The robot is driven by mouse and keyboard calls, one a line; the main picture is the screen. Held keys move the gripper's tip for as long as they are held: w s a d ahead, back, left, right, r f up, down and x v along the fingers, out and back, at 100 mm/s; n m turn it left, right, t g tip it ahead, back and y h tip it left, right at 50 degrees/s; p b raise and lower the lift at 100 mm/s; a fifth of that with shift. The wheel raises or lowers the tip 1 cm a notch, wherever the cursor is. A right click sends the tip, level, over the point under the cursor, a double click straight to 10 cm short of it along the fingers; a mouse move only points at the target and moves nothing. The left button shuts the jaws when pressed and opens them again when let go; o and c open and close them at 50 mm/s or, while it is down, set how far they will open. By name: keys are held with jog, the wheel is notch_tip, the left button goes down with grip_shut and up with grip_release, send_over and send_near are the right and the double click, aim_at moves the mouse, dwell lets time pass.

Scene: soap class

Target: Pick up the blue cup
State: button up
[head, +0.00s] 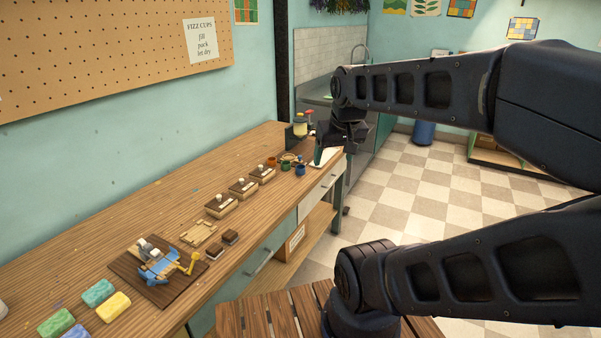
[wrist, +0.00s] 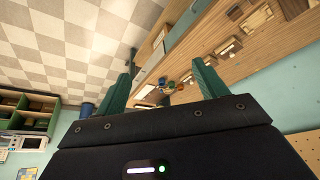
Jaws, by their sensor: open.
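The blue cup (head: 300,169) stands on the wooden workbench in the head view, near the front edge at the far end. A green cup (head: 285,165) and a brown cup (head: 271,162) stand in a row to its left. My gripper (head: 318,160) hangs just right of the blue cup, with its teal fingers pointing down beside it. In the wrist view the fingers (wrist: 163,68) are spread wide with nothing held. The small cups show between and beyond them, the blue cup (wrist: 162,80) among them, too small to separate clearly.
A white sheet or tray (head: 325,157) lies behind my gripper at the bench's far end. A dark holder with a yellow bottle (head: 299,126) stands behind. Several wooden molds (head: 242,188) line the bench to the left. A slatted stool (head: 270,318) stands in front.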

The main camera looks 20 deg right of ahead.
jog(key=n+g+h, duration=0.3)
jog(key=n+h, duration=0.1)
jog(key=n, duration=1.8)
send_over(301, 167)
jog(key=s+a, duration=0.3)
notch_tip(301, 167, down, 32)
jog(key=shift+f, duration=0.25)
jog(key=shift+d+x, duration=0.15)
jog(key=shift+x, duration=1.1)
jog(key=shift+d+x, duration=0.15)
jog(key=shift+x, duration=1.15)
jog(key=shift+w+r, duration=0.1)
jog(key=c, duration=1.1)
jog(key=shift+o, duration=0.2)
jog(key=shift+r, duration=0.1)
